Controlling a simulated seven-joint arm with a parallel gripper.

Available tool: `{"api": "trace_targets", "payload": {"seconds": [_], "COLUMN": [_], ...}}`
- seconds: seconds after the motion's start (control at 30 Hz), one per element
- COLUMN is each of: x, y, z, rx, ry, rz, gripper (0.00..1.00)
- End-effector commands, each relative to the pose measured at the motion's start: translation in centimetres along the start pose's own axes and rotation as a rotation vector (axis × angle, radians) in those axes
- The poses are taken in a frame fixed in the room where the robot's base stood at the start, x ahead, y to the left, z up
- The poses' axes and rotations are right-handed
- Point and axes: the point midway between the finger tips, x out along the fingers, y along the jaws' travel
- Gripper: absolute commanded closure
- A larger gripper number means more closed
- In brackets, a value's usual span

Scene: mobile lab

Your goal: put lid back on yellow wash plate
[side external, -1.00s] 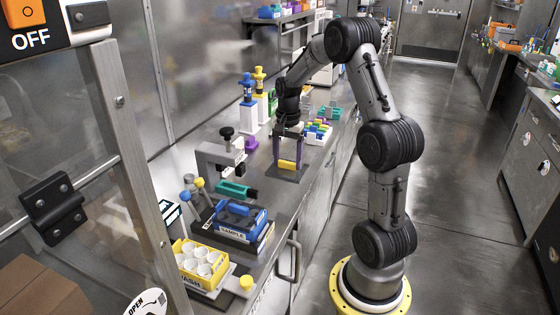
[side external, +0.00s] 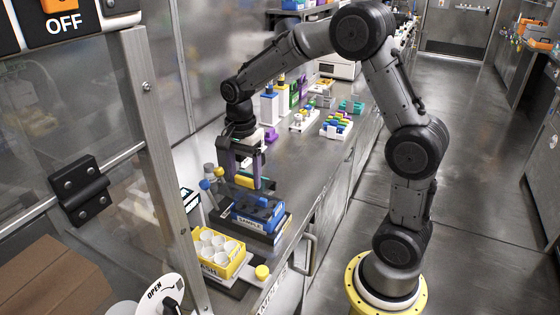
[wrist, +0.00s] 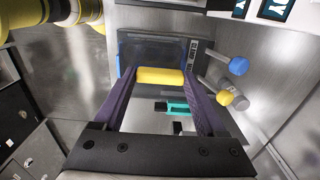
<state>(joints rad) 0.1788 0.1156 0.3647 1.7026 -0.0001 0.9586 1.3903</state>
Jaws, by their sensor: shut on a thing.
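The yellow wash plate (side external: 236,268) is a yellow box with several white round wells, open at the top, at the front of the bench. My gripper (side external: 245,182) is shut on the yellow handle of the lid (wrist: 160,76). It holds the lid behind the wash plate, around the blue sample plate (side external: 258,213); the exact height is hard to tell. In the wrist view the handle lies between my purple fingers (wrist: 160,85), with a dark grey plate beyond it. The lid's flat part is hard to make out in the side view.
Knobs, one blue (wrist: 238,65) and one yellow (wrist: 228,97), stand close beside the lid. A yellow knob (side external: 262,272) sits by the wash plate's right side. A metal frame post (side external: 165,170) rises at left.

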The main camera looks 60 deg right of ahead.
Motion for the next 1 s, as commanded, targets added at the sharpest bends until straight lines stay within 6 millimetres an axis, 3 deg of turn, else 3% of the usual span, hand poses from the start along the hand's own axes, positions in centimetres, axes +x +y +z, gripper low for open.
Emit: {"api": "trace_targets", "payload": {"seconds": [0.03, 0.2, 0.4, 0.57, 1.0], "x": [-0.1, -0.5, -0.8, -0.8, -0.5], "y": [-0.6, -1.2, -1.1, -1.0, -1.0], "z": [2.3, 8.5, 13.0, 14.1, 14.1], "rx": [-0.013, -0.01, -0.004, 0.001, 0.002], "ry": [0.0, 0.0, 0.0, 0.0, 0.0], "rz": [-0.001, 0.0, -0.001, 0.0, 0.001], "gripper": [0.79, 0.79, 0.79, 0.79, 0.79]}}
